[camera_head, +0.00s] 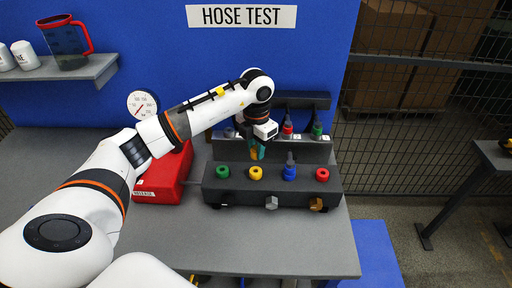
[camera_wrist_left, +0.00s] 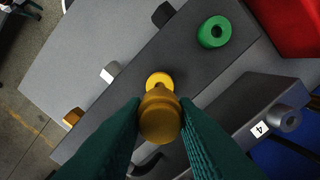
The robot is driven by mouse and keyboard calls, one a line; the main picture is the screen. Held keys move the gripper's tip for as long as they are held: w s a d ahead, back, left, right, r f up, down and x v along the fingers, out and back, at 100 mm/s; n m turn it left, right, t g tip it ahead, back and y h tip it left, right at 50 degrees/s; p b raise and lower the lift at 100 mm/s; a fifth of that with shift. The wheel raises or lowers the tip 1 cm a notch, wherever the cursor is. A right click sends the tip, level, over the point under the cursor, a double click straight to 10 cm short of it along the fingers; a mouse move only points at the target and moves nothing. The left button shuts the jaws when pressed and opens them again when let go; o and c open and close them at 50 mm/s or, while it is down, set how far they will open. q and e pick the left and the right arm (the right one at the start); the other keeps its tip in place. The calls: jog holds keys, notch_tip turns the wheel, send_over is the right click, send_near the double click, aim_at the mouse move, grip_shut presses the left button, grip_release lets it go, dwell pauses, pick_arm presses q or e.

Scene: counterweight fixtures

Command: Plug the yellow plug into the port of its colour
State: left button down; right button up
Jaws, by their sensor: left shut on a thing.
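My left gripper (camera_head: 257,154) is shut on the yellow plug (camera_wrist_left: 160,118), its dark green fingers on both sides of it in the left wrist view. The plug is held above the dark port block (camera_head: 215,194). The yellow port (camera_head: 255,174) is just below the gripper in the head view. In the left wrist view the yellow port (camera_wrist_left: 159,79) shows just beyond the plug, partly covered by it. I cannot tell whether they touch. The green port (camera_head: 222,172) and red port (camera_head: 322,175) are empty. A blue plug stands in the blue port (camera_head: 289,173). My right gripper is not in view.
Behind the block, a dark rack (camera_head: 322,152) holds a red plug (camera_head: 287,130) and a green plug (camera_head: 317,130). A red case (camera_head: 165,178) lies left of the block. The grey table (camera_head: 260,240) in front is clear. A gauge (camera_head: 143,104) hangs behind the arm.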

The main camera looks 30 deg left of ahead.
pick_arm(q)
jog(key=shift+f, duration=0.1)
jog(key=shift+f+b, duration=1.25)
jog(key=shift+f, duration=0.2)
jog(key=shift+f+b, duration=0.6)
jog(key=shift+f, duration=0.3)
jog(key=shift+f+b, duration=0.55)
jog(key=shift+s+f, duration=0.1)
jog(key=shift+f, duration=0.05)
